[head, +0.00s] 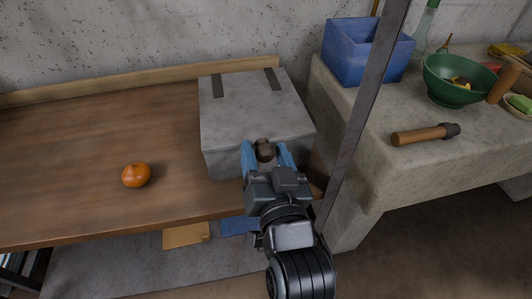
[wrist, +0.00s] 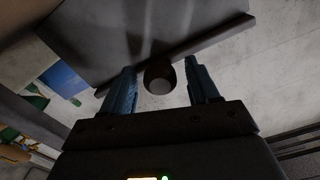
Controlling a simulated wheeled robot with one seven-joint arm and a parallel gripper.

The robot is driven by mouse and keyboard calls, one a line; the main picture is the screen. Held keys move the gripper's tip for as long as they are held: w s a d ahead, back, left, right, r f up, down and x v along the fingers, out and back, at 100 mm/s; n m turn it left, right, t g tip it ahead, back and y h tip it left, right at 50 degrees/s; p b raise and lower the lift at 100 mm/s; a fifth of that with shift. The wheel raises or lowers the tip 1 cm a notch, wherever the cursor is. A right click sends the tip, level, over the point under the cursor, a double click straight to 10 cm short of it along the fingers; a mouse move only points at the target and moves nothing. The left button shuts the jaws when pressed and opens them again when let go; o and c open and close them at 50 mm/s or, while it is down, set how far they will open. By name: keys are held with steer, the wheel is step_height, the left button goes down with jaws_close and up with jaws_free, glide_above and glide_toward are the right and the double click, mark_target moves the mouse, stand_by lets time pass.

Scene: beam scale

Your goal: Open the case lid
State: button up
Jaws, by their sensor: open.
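The grey case (head: 222,162) stands on the wooden table at its right end. Its flat lid (head: 248,108) is shut, with two dark hinge straps at the back edge. A dark round knob (head: 264,147) is at the lid's front edge; it also shows in the wrist view (wrist: 160,78). My gripper (head: 266,152) is at the front of the case with its blue fingers open, one on each side of the knob. In the wrist view, gaps show between the knob and both fingers. My gripper hides part of the case front.
An orange (head: 136,174) lies on the wooden table (head: 70,150), left of the case. A grey post (head: 362,110) rises close on the right. Beyond it, a stone counter (head: 350,130) holds a blue bin (head: 366,53), a green bowl (head: 452,92) and a wooden-handled tool (head: 420,135).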

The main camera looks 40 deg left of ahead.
steer(key=shift+c, duration=0.4)
jaws_close()
